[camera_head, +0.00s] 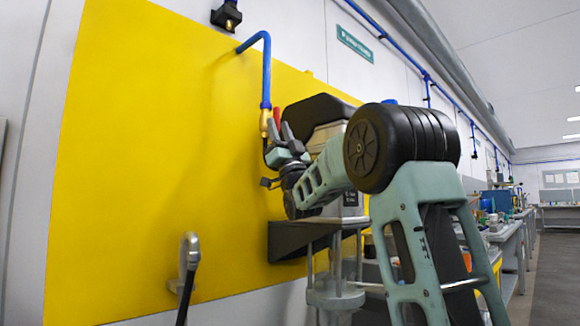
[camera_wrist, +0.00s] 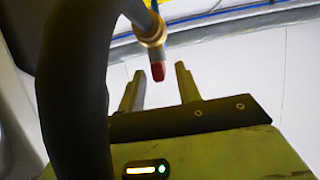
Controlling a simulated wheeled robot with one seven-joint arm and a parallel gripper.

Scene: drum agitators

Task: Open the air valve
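The air valve (camera_head: 264,121) is a brass fitting at the lower end of a blue pipe, in front of the yellow wall panel. Its red lever (camera_head: 277,114) stands up beside it. My gripper (camera_head: 284,134) is close below and right of the lever in the head view. In the wrist view, my two fingers (camera_wrist: 160,86) are spread apart. The red lever tip (camera_wrist: 158,72) shows between their ends, with a gap on each side. The brass part (camera_wrist: 151,30) is above it. Whether anything touches is unclear.
The blue pipe (camera_head: 266,72) bends down from the yellow panel (camera_head: 150,150). A thick dark curved thing (camera_wrist: 72,80) crosses the left of the wrist view. A grey metal fitting (camera_head: 189,252) stands lower left. Workbenches (camera_head: 508,232) line the wall at right, beside an open aisle.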

